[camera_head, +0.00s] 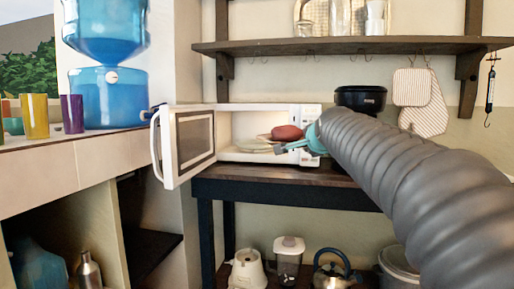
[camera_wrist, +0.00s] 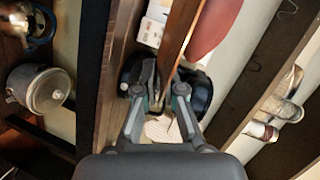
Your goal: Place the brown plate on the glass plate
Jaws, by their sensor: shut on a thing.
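The brown plate (camera_wrist: 179,38) shows nearly edge-on in the wrist view, its rim between the fingertips of my gripper (camera_wrist: 165,88). My gripper is shut on that rim. A dark red rounded thing (camera_wrist: 212,24) is against the plate's face. In the head view my gripper (camera_head: 284,148) is at the microwave's open front, with the red thing (camera_head: 287,133) just above it. Only a thin brown edge of the plate (camera_head: 265,137) shows there. The pale glass plate (camera_head: 252,146) is inside the microwave, below and left of the red thing. Whether the two plates touch is unclear.
The microwave (camera_head: 262,108) stands on a dark wooden shelf (camera_head: 270,176). Its door (camera_head: 188,142) is swung open to the left. A black pot (camera_head: 361,98) is right of the microwave. An upper shelf (camera_head: 350,46) runs above. Kitchen appliances stand below.

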